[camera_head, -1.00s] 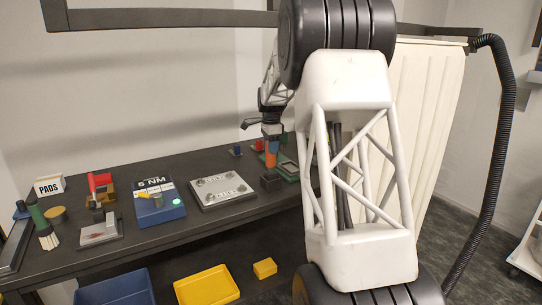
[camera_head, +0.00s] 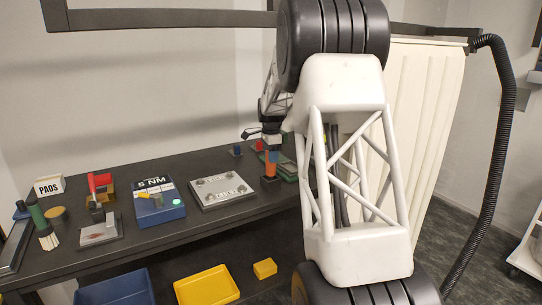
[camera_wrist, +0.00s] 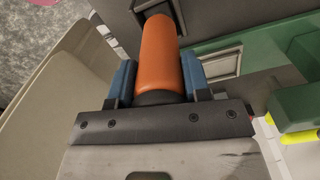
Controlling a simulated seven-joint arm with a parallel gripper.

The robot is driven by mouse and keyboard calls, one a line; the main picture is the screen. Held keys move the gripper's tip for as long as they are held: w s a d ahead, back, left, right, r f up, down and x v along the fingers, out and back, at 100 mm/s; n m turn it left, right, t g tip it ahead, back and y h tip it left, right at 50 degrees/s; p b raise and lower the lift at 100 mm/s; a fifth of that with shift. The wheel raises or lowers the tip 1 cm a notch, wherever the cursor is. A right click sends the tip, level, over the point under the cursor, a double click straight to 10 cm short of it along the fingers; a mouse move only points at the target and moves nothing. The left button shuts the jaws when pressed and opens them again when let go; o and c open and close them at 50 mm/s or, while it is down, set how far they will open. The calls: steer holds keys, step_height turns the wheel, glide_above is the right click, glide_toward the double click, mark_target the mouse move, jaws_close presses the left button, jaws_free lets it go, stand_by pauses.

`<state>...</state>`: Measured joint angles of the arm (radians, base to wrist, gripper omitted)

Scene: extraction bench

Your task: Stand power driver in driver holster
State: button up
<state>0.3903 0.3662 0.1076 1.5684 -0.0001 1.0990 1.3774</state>
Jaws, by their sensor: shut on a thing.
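The power driver has an orange body (camera_head: 270,168) and shows below my gripper (camera_head: 270,146) at the far right part of the bench. In the wrist view the orange driver (camera_wrist: 157,52) lies between the two blue finger pads of my gripper (camera_wrist: 157,78), which is shut on it. In the head view the driver looks upright, with a dark block (camera_head: 270,179) under it that may be the driver holster. I cannot tell whether the driver's lower end is inside it. In the wrist view a square-edged grey frame (camera_wrist: 230,62) shows beside the driver.
A green tray (camera_head: 289,171) is close to the right of the driver. A grey plate (camera_head: 222,190) and a blue 5 NM box (camera_head: 158,203) are to the left. A red block (camera_head: 259,145) stands behind. Yellow (camera_head: 207,286) and blue bins are below the bench.

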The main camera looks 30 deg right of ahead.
steer(key=o, duration=0.9)
steer(key=shift+f, duration=0.15)
step_height(320, 180, up, 12)
steer(key=shift+r, duration=0.15)
stand_by(0.9)
